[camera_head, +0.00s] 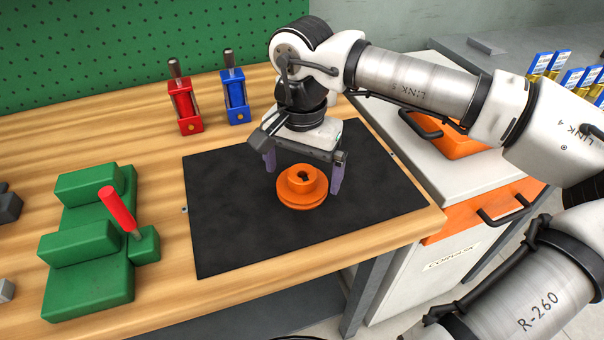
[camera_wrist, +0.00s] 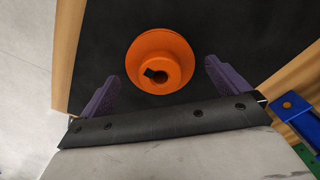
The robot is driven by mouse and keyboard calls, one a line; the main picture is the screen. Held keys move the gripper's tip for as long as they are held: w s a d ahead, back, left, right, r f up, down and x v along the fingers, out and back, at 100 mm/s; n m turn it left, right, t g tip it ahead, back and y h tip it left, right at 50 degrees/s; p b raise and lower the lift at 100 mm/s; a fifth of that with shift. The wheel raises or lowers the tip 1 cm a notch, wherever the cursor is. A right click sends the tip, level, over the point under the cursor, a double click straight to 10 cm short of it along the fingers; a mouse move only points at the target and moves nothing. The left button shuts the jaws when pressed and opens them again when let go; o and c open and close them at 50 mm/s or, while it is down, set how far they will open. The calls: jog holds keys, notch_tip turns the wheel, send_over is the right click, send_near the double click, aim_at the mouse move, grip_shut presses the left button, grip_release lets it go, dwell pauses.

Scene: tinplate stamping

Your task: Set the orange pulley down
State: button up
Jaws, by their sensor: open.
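The orange pulley (camera_head: 302,188) rests flat on the black mat (camera_head: 228,240) on the wooden bench, its hub and keyed bore facing up. In the wrist view the pulley (camera_wrist: 158,62) lies just beyond the fingertips, with the bore off to one side of the hub. My gripper (camera_head: 303,175) is open above and just behind the pulley in the head view. Its two purple fingers stand wide apart, and in the wrist view the gripper (camera_wrist: 160,80) shows a clear gap between each finger and the pulley.
A green fixture (camera_head: 90,250) with a red handle stands left of the mat. A red clamp (camera_head: 184,105) and a blue clamp (camera_head: 235,95) stand behind it. A cabinet (camera_head: 415,165) with an orange item on top is at right. The mat around the pulley is clear.

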notch_tip(320, 180, up, 10)
dwell(0.3)
jog(key=shift+r, duration=0.1)
